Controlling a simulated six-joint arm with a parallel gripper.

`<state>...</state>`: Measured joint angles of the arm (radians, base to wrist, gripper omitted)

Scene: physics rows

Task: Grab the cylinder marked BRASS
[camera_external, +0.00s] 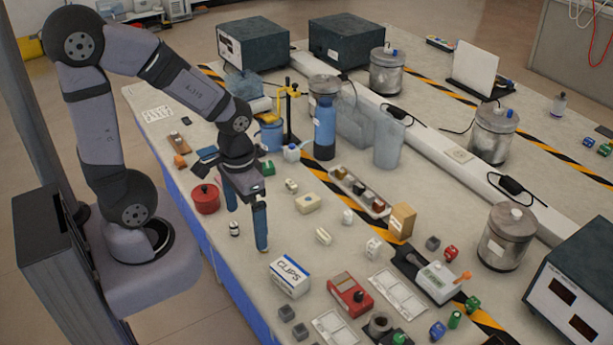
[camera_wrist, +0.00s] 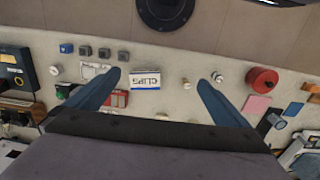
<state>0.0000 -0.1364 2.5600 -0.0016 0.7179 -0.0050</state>
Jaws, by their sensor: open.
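My gripper (camera_external: 247,228) is open and empty above the near edge of the table; its two blue fingers point down. In the wrist view my gripper (camera_wrist: 159,77) shows spread fingers with nothing between the tips. I cannot read the word BRASS on anything. A small white cylinder with a dark band (camera_external: 234,229) stands close to the fingers; a small pale cylinder (camera_wrist: 217,76) shows by the right fingertip in the wrist view. A tray (camera_external: 334,176) farther back holds several small dark and brown pieces, their marks too small to read.
A white CLIPS box (camera_external: 290,278) lies right of my gripper; it also shows in the wrist view (camera_wrist: 145,80). A round red container (camera_external: 205,198) is to the left. A blue bottle (camera_external: 325,128) and a yellow-topped stand (camera_external: 290,115) rise behind. Small blocks crowd the right.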

